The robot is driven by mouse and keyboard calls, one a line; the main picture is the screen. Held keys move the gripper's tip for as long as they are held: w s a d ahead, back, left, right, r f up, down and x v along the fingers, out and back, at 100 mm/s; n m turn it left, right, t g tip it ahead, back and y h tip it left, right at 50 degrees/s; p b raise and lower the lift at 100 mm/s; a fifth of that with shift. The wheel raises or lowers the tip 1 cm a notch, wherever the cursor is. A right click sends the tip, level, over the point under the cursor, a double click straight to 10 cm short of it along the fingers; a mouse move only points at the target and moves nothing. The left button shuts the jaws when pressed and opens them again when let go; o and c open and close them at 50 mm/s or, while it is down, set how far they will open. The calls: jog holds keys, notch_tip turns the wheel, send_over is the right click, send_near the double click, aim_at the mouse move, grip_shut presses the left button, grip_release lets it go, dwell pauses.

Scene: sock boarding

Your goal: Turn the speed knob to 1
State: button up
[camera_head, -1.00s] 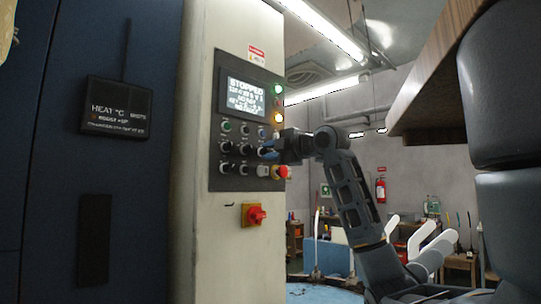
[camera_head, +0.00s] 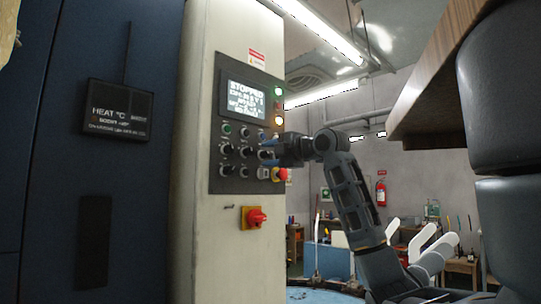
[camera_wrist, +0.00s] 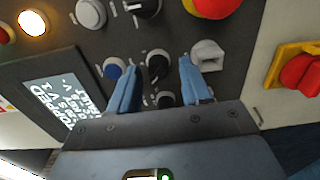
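The control panel (camera_head: 246,130) has several black knobs; their labels are too small to read, so I cannot tell which one is the speed knob. My gripper (camera_head: 266,150) is at the panel's right edge. In the wrist view my gripper (camera_wrist: 158,68) is open, its two blue fingers standing on either side of a black knob (camera_wrist: 158,64). Gaps show between this knob and both fingers. Another black knob (camera_wrist: 165,99) lies just below it, partly hidden by the gripper body. The panel screen (camera_head: 244,100) shows "STOPPED" and smaller, unclear lines.
A blue button (camera_wrist: 114,68) is beside the left finger and a grey selector (camera_wrist: 207,55) beside the right one. A red emergency button (camera_wrist: 212,6) is close above. A red rotary switch on a yellow plate (camera_head: 256,217) sits below the panel.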

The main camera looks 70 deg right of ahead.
jog(key=b+v, duration=0.1)
jog(key=v, duration=0.7)
jog(key=shift+r, duration=0.1)
dwell(0.7)
